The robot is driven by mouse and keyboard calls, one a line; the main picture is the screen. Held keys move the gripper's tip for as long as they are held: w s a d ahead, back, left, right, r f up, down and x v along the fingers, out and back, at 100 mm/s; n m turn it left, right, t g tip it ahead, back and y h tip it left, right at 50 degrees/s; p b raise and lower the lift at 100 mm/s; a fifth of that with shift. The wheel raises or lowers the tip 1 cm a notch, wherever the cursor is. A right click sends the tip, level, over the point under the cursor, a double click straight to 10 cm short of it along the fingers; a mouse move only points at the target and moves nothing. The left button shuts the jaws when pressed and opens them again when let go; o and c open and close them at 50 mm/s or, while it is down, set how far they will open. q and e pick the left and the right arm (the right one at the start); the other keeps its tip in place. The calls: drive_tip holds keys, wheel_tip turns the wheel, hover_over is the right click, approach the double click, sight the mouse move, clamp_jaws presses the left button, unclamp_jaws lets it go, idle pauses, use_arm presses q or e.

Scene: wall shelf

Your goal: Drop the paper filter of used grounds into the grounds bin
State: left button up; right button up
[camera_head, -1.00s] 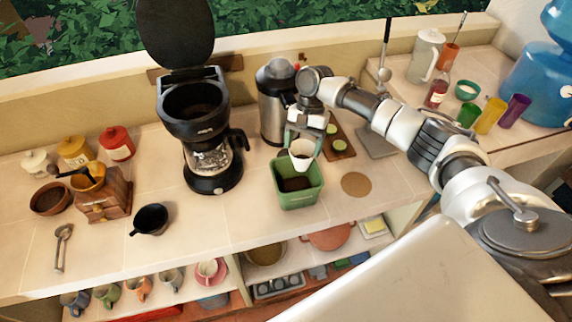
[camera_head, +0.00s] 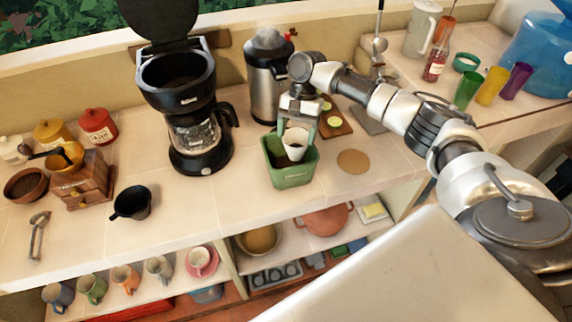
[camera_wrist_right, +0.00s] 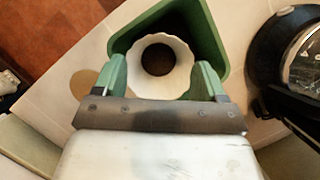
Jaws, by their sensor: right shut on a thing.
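The white paper filter (camera_head: 295,144) with dark grounds inside is held by my right gripper (camera_head: 298,123). In the right wrist view the filter (camera_wrist_right: 160,66) sits between the two green fingers of the gripper (camera_wrist_right: 165,80), its fluted rim upright. The green grounds bin (camera_head: 291,177) stands on the counter right below; the filter overlaps its opening in the head view. In the right wrist view the bin's wall (camera_wrist_right: 208,40) surrounds the filter on the far sides. I cannot tell exactly how deep the filter sits relative to the bin's rim. My left gripper is not in view.
The black coffee maker (camera_head: 190,110) with its lid raised stands left of the bin. A round cork mat (camera_head: 353,161) lies right of the bin.

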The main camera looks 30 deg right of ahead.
drive_tip(key=o, duration=1)
drive_tip(key=shift+c, duration=0.2)
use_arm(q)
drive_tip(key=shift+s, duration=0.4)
use_arm(e)
drive_tip(key=shift+r, duration=0.1)
use_arm(q)
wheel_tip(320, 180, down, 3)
drive_tip(key=b, duration=0.2)
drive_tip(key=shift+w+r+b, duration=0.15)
drive_tip(key=shift+b, duration=0.15)
use_arm(e)
drive_tip(key=v, duration=1)
drive_tip(key=shift+d+r, duration=0.2)
drive_tip(key=shift+r, duration=0.1)
